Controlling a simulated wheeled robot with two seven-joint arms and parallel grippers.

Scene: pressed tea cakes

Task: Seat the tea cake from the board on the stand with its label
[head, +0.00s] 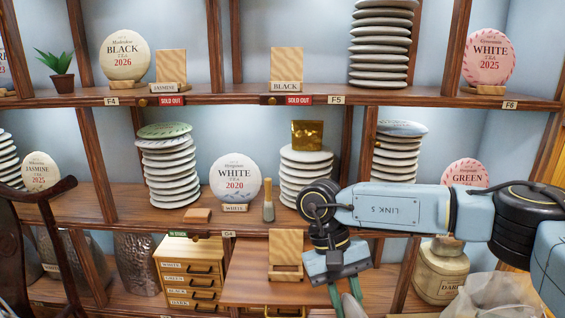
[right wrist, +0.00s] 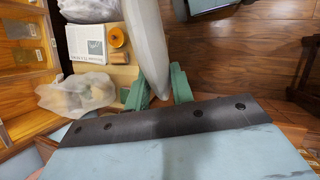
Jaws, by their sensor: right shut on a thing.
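My right gripper (head: 345,290) points down in front of the shelves. In the right wrist view its green fingers (right wrist: 160,86) are shut on a pale grey tea cake (right wrist: 149,40), seen edge-on; its label cannot be read. Two empty wooden stands are on the top shelf: one labelled BLACK (head: 286,66) and one labelled JASMINE (head: 171,66). Another empty wooden stand (head: 286,246) is on the pull-out wooden board (head: 245,290), left of my gripper; I read no label on it. My left gripper is not in view.
Stacks of cakes (head: 380,45) and a brush (head: 268,200) stand on the shelves. Small drawers (head: 190,270) are left of the board. A plastic bag (head: 505,295) is lower right.

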